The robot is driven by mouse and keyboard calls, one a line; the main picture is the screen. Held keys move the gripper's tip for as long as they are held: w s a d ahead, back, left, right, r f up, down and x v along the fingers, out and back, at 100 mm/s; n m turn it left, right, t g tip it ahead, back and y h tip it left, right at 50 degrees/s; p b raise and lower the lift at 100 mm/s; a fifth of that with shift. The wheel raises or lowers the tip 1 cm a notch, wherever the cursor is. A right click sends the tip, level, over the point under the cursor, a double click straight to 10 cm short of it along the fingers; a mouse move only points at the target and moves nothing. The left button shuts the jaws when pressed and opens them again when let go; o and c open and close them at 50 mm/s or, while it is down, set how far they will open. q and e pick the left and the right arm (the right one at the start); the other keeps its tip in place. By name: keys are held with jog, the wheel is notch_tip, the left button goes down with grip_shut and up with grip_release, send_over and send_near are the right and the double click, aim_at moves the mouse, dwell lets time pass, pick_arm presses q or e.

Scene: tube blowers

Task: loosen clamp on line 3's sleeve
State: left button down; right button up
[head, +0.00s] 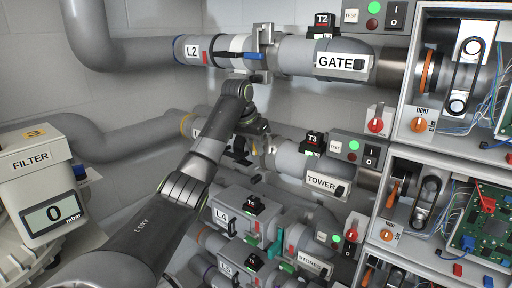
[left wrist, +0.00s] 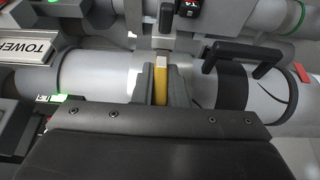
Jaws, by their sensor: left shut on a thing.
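Line 3's pipe (head: 287,160) runs at mid height, left of the TOWER label (head: 322,182) and the T3 box (head: 314,138). My left gripper (head: 252,128) is at this pipe and hides most of the sleeve and clamp in the head view. In the left wrist view the gripper's fingers (left wrist: 160,88) are shut on a yellow lever (left wrist: 159,84), which looks like the clamp's lever. The grey pipe (left wrist: 95,76) runs behind it, with a black band (left wrist: 246,88) to the right. My right gripper is not in view.
Line 2's pipe (head: 312,55) with a blue clamp lever (head: 254,56) is above my arm. The L4 (head: 228,217) and L5 (head: 228,268) units sit close below. Open electrical cabinets (head: 398,150) stand at the right. A FILTER unit (head: 35,165) reading 0 mbar is at the left.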

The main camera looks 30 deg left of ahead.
pick_arm(q)
jog(key=c, duration=1.5)
grip_release()
jog(key=shift+o, duration=0.2)
